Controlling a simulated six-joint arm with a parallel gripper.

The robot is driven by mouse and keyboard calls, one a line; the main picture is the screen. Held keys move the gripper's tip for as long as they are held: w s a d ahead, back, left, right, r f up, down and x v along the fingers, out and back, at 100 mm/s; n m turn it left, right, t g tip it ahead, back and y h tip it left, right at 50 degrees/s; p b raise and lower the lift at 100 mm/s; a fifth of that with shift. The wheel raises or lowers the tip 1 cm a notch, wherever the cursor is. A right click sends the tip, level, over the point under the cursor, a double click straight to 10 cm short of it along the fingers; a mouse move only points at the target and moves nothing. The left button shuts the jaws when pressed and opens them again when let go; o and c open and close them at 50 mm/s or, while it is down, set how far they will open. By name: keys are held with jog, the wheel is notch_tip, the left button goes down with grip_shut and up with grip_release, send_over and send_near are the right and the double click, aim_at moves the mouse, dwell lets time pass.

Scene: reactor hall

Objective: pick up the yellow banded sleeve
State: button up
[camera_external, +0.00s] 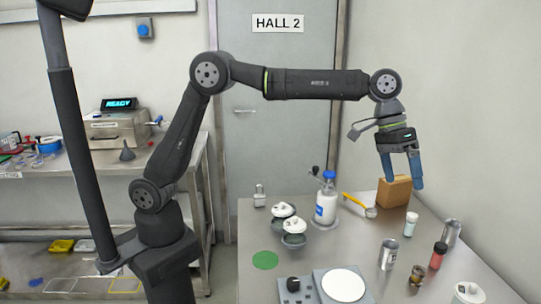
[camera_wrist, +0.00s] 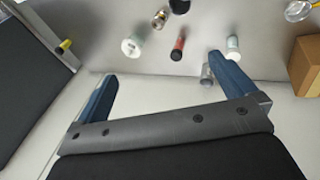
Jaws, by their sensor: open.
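A small metal cylinder with a brownish-yellow tint (camera_external: 417,274) stands near the front of the table and best fits the yellow banded sleeve, though I cannot make out its band clearly. It also shows at the top of the wrist view (camera_wrist: 160,18), beyond my fingertips. My gripper (camera_external: 404,184) is open and empty, high above the table in front of the cardboard box. In the wrist view its two blue fingers (camera_wrist: 160,72) are spread wide with nothing between them.
Close around stand a red vial (camera_external: 438,255), metal cans (camera_external: 388,254) (camera_external: 452,232), a white vial (camera_external: 410,224) and a white-lidded container (camera_external: 468,292). The cardboard box (camera_external: 394,191) is behind. A bottle (camera_external: 326,200) and a round white plate (camera_external: 343,285) are farther left.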

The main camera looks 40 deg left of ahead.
jog(key=shift+c, duration=0.4)
jog(key=c, duration=0.9)
jog(key=m+t, duration=0.1)
jog(key=m, duration=0.9)
send_near(419, 270)
jog(key=x, duration=0.5)
jog(key=shift+w+d+f, duration=0.1)
jog(key=shift+w+d, duration=0.05)
jog(key=shift+w, duration=0.15)
jog(key=shift+s+x, duration=0.15)
jog(key=shift+x, duration=1.15)
jog(key=shift+s+x, duration=0.15)
jog(key=shift+x, duration=1.15)
